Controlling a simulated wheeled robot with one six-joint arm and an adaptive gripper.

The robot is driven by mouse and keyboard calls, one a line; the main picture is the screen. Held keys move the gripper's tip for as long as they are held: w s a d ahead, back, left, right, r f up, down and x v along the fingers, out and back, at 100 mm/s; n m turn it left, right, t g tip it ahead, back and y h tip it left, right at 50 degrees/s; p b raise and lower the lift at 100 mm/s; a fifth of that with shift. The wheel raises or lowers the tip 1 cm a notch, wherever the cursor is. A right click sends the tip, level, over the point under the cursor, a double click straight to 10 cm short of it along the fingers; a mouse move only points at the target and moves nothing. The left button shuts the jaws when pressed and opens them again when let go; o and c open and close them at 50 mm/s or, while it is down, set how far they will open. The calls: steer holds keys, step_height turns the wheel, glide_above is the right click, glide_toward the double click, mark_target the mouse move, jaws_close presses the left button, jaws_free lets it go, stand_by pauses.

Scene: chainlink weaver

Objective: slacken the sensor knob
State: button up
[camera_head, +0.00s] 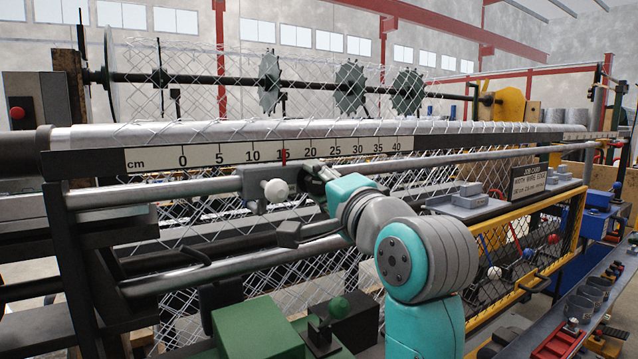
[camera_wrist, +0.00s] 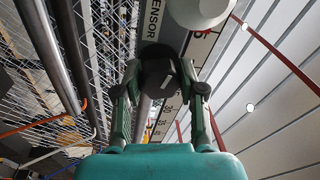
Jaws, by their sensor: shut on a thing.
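The sensor carriage (camera_head: 254,184) is a grey block on the rail below the cm scale. A red line stands at about 15 on the scale above it. A white ball-shaped knob (camera_head: 277,190) sticks out of its front and shows large in the wrist view (camera_wrist: 199,8). The sensor knob (camera_wrist: 160,78), dark and round with a pale mark, sits at the carriage's right end, below the word SENSOR. My gripper (camera_wrist: 160,88) has one finger on each side of this dark knob and is shut on it. In the head view my gripper (camera_head: 314,177) hides most of it.
The cm scale (camera_head: 230,153) and a silver roller (camera_head: 230,132) run just above my gripper. A lower rail (camera_head: 235,261) and wire mesh lie below. A green box (camera_head: 257,329) stands at the front. A yellow-framed mesh guard (camera_head: 530,240) is to the right.

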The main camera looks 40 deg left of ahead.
steer(key=n, duration=0.3)
steer(key=n+g, duration=0.1)
steer(key=n, duration=0.3)
steer(key=shift+y, duration=0.4)
steer(key=n+g, duration=0.1)
steer(key=n, duration=0.6)
steer(key=shift+w+f+n+g, duration=0.1)
steer(key=shift+n+g, duration=0.2)
steer(key=shift+g, duration=0.1)
steer(key=n+g, duration=0.1)
steer(key=n, duration=1.2)
steer(key=shift+w+n+g+h, duration=0.1)
steer(key=shift+n+g+h, duration=0.2)
steer(key=shift+n+h, duration=0.1)
steer(key=o, duration=1.1)
steer(key=shift+o, duration=0.2)
steer(key=shift+d, duration=0.1)
steer(key=v, duration=1.2)
